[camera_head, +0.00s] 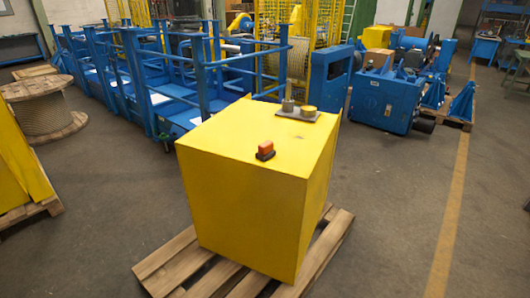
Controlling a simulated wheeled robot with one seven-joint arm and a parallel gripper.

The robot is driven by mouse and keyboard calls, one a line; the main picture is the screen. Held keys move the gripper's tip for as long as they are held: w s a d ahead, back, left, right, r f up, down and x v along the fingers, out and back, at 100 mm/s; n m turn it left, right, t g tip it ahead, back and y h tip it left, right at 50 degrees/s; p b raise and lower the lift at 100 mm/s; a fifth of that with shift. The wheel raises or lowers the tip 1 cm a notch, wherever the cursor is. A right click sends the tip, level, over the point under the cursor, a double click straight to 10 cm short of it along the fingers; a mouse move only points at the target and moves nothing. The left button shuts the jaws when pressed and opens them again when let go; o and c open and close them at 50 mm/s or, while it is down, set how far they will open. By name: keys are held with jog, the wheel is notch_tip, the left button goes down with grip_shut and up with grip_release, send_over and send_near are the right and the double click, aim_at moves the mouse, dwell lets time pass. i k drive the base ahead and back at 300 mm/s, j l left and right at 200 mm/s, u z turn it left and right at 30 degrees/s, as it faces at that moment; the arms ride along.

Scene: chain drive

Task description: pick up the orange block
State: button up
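The orange block (266,147) is small and sits on top of a large yellow box (245,195), near the middle of its top face. A dark part shows at the block's lower edge; I cannot tell whether it is a base or a shadow. Toward the back of the same top face lies a grey plate (297,115) with a grey cylinder (288,106) and a yellow cylinder (309,111) on it. My gripper is not in view.
The yellow box stands on a wooden pallet (170,263). Blue railed machinery (190,120) is close behind it. A wooden cable spool (45,108) and a yellow object (20,165) are at left. The floor (400,200) at right is clear.

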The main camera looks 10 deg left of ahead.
aim_at(266, 151)
jog(key=u, duration=0.65)
jog(key=i+l+u, duration=0.35)
jog(key=u, duration=0.15)
jog(key=i+l+u, duration=0.35)
jog(key=u, duration=0.15)
jog(key=i+l, duration=0.15)
jog(key=l, duration=0.25)
jog(key=i+l, duration=0.2)
jog(key=l, duration=0.15)
jog(key=i+l+u, duration=0.1)
jog(key=l, duration=0.25)
